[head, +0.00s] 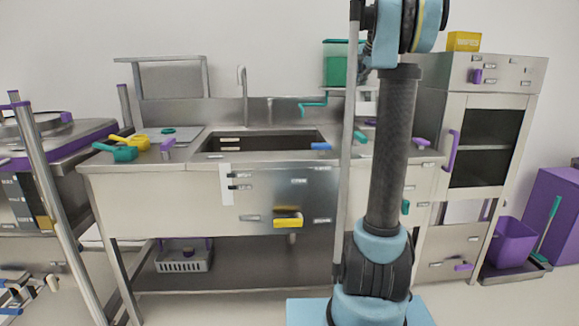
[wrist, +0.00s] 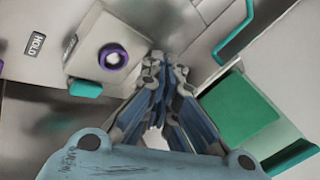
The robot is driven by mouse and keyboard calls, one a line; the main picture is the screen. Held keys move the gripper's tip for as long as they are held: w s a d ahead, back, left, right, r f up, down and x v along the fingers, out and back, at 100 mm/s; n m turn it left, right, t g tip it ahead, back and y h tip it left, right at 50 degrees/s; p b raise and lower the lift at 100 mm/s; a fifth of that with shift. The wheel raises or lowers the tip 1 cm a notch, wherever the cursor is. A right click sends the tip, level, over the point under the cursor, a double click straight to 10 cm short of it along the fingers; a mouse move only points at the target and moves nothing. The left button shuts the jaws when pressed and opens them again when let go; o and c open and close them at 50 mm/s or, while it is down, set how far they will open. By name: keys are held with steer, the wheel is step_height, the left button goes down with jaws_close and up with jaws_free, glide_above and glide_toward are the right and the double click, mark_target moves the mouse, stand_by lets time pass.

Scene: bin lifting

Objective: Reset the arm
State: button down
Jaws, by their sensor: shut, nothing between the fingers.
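My arm (head: 388,150) stands upright right of the middle in the head view, its black-and-blue links rising out of the top of the picture. My gripper is not visible in the head view. In the wrist view my gripper (wrist: 158,68) shows with its fingers together and nothing between them. Behind it in the wrist view are a green container (wrist: 238,110) and a metal part with a purple ring (wrist: 112,57), both apart from the fingers as far as I can tell.
A steel counter with a sink (head: 262,143) runs behind my arm. A cabinet (head: 490,120) stands at the right. A purple bin (head: 512,243) stands on the low tray at lower right. A grey basket (head: 184,260) sits on the lower shelf. A stove (head: 62,150) is at left.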

steer(key=s+a+f+n+g, duration=0.1)
steer(key=s+a+f+n, duration=0.15)
steer(key=s+f, duration=0.55)
steer(key=s+a+f+n+g, duration=0.15)
steer(key=s+a+f, duration=0.25)
steer(key=s, duration=0.8)
steer(key=s+a+f+n, duration=0.25)
steer(key=s+f, duration=0.35)
steer(key=s, duration=0.4)
steer(key=s+a+f+n+g+h, duration=0.1)
steer(key=s+f+n, duration=0.3)
steer(key=s+f, duration=1.8)
steer(key=shift+a+f+n+g, duration=0.35)
steer(key=shift+a+f+g, duration=0.1)
steer(key=shift+f+g, duration=0.15)
steer(key=shift+w+f, duration=0.2)
steer(key=shift+w, duration=0.25)
